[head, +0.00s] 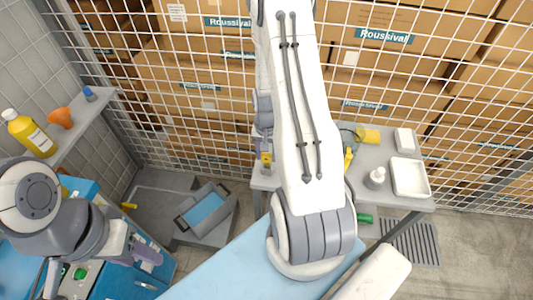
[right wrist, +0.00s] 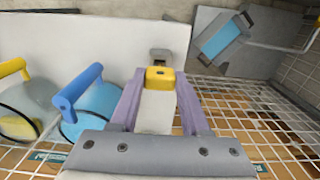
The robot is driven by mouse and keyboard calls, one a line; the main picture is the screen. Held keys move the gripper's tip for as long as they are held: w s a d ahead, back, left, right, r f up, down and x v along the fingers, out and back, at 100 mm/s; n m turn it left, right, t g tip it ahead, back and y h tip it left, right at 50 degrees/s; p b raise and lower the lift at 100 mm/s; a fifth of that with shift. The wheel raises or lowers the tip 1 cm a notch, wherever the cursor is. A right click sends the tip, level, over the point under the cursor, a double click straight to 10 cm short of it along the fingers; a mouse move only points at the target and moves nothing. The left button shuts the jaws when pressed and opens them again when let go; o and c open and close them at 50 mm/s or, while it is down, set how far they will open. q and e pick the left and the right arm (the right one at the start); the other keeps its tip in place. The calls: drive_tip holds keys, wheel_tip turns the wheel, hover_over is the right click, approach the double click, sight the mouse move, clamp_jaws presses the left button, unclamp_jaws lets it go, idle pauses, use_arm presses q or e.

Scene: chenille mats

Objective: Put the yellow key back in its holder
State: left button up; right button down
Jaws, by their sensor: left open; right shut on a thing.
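My right gripper (right wrist: 157,100) has its two purple fingers closed on the yellow key (right wrist: 160,77), seen in the right wrist view. A small grey piece (right wrist: 160,56) shows just beyond the key; I cannot tell whether it is part of the key or its holder. In the head view the yellow key (head: 266,157) shows at the left edge of a grey table (head: 335,190), left of my large white right arm, which hides much of the table. My left gripper (head: 140,253) is open and empty at the lower left, away from the key.
A yellow-handled item (right wrist: 15,67) and a blue-handled item (right wrist: 80,87) stand left of my gripper in the right wrist view. A white tray (head: 425,192) and small bottle (head: 375,178) are on the table's right. A grey bin with blue inside (head: 206,210) lies left. Wire mesh closes the back.

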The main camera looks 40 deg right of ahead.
sight(266, 155)
drive_tip(key=shift+f+b, duration=1.2)
drive_tip(key=shift+f, duration=0.55)
drive_tip(key=shift+c, duration=1.5)
unclamp_jaws()
drive_tip(key=shift+r, duration=0.1)
wheel_tip(266, 155, up, 10)
drive_tip(key=shift+r, duration=0.2)
